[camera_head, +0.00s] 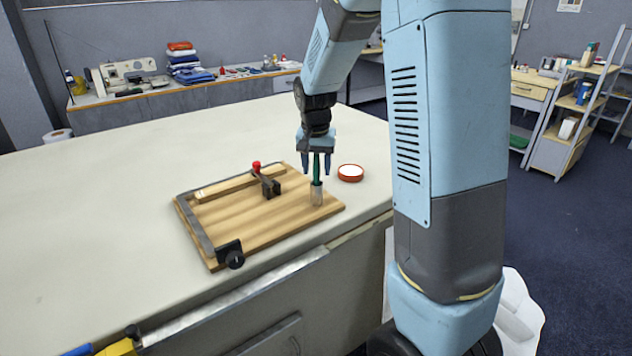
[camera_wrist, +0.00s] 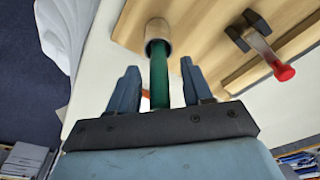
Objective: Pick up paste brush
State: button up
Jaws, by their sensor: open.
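The paste brush (camera_wrist: 158,72) has a green handle and a pale, wide end; in the head view its handle (camera_head: 316,168) stands upright over the right part of the wooden board (camera_head: 285,222). Its wide grey end (camera_head: 316,194) is at the board. My gripper (camera_head: 316,170) is open, pointing down, with one blue finger on each side of the green handle. In the wrist view my gripper (camera_wrist: 157,88) also shows the handle between its fingers, with gaps on both sides. Whether the pale end is bristles or a holder, I cannot tell.
A red-handled clamp (camera_head: 268,182) stands on the board left of the brush. A black knob (camera_head: 232,256) sits at the board's front corner. A red-rimmed dish (camera_head: 350,172) is just right of my gripper. The cloth table (camera_head: 90,240) is clear to the left.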

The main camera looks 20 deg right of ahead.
jog(key=shift+f, duration=0.15)
grip_shut()
dwell(0.4)
notch_tip(320, 180, up, 10)
jog(key=shift+r, duration=0.1)
dwell(0.6)
